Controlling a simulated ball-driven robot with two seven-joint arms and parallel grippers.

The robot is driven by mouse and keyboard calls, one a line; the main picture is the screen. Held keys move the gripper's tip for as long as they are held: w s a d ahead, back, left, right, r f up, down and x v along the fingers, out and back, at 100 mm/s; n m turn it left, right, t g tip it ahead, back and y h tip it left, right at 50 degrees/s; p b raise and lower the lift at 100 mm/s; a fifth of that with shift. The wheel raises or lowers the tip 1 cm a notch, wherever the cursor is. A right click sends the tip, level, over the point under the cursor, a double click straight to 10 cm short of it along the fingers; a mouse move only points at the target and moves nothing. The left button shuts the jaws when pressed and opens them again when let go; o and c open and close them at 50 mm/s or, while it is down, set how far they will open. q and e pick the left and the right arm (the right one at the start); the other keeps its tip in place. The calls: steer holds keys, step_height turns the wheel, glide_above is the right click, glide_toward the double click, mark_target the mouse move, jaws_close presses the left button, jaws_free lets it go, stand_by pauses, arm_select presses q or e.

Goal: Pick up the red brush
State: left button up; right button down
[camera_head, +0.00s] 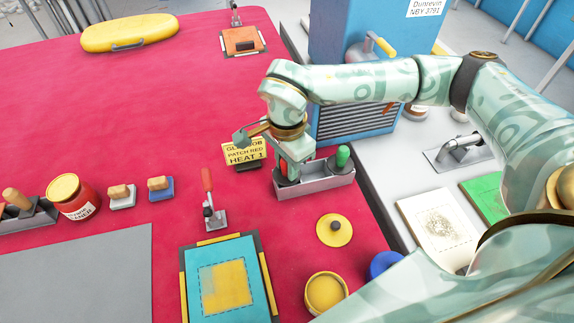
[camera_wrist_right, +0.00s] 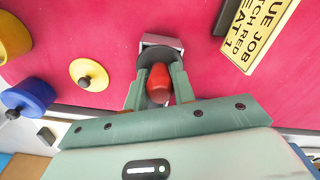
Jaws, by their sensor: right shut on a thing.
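The red brush shows as a rounded red handle (camera_wrist_right: 160,82) between the fingers of my right gripper (camera_wrist_right: 159,92) in the right wrist view. In the head view only a bit of red (camera_head: 281,175) shows beside the fingers of my right gripper (camera_head: 290,172). My right gripper is shut on the handle, pointing down at the left end of a grey metal tray (camera_head: 316,187). The brush's lower end is hidden, so I cannot tell whether it touches the tray's bottom. A green-handled brush (camera_head: 343,156) stands at the tray's right end. My left gripper is not in view.
A yellow lid (camera_head: 334,230) and yellow pot (camera_head: 326,291) lie in front. A red-handled clamp (camera_head: 210,200) is to the left, by a teal board (camera_head: 215,262). The red table's middle is clear.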

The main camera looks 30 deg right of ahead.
step_height(320, 180, up, 3)
steer(key=shift+f+p, duration=0.1)
steer(key=shift+p, duration=0.3)
steer(key=s+a+r+p, duration=0.3)
steer(key=s+a+r, duration=0.3)
steer(key=s+r, duration=0.3)
steer(key=shift+s+r, duration=0.25)
steer(key=shift+s, duration=1.65)
steer(key=c, duration=2)
jaws_free()
steer(key=shift+c, duration=0.2)
steer(key=shift+d, duration=0.15)
